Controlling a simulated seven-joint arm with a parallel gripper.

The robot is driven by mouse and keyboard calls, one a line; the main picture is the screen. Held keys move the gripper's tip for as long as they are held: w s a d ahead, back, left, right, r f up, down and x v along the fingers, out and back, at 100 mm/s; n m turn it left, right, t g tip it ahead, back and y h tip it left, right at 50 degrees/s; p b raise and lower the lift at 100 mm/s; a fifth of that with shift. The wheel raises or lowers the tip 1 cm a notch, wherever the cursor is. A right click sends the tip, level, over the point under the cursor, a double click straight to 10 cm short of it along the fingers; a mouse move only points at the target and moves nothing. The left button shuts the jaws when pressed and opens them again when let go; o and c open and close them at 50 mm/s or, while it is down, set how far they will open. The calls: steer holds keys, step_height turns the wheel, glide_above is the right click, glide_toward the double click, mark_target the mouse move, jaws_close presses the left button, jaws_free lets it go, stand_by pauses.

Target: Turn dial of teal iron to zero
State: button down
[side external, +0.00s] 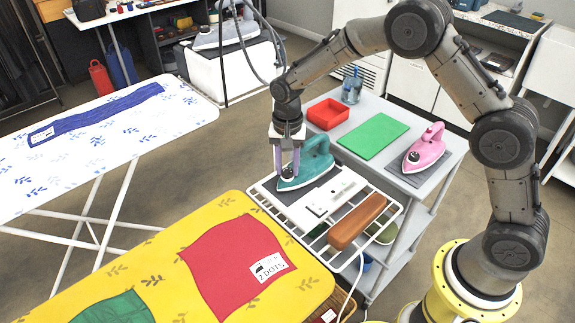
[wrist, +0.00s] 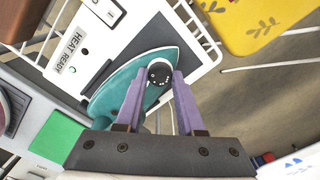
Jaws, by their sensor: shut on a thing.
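The teal iron (side external: 317,160) rests on a dark plate on the white rack at the near end of the grey cart. It also shows in the wrist view (wrist: 118,88), partly hidden by my gripper. Its black dial with white marks (wrist: 159,73) sits on top near one end. My gripper (side external: 286,172) points down from above the iron. In the wrist view, its two purple fingers (wrist: 159,82) stand on either side of the dial, shut on it. The dial's setting is too small to read.
A pink iron (side external: 424,150), a green mat (side external: 373,136) and a red tray (side external: 327,114) lie on the cart. A white "HEAT READY" panel (wrist: 80,45) and a brown wooden block (side external: 357,222) are beside the teal iron. A yellow ironing board (side external: 150,262) stands in front.

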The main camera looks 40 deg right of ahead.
mark_target(288, 171)
stand_by(0.4)
steer(key=c, duration=0.5)
jaws_free()
step_height(288, 171, up, 14)
steer(key=shift+f, duration=0.1)
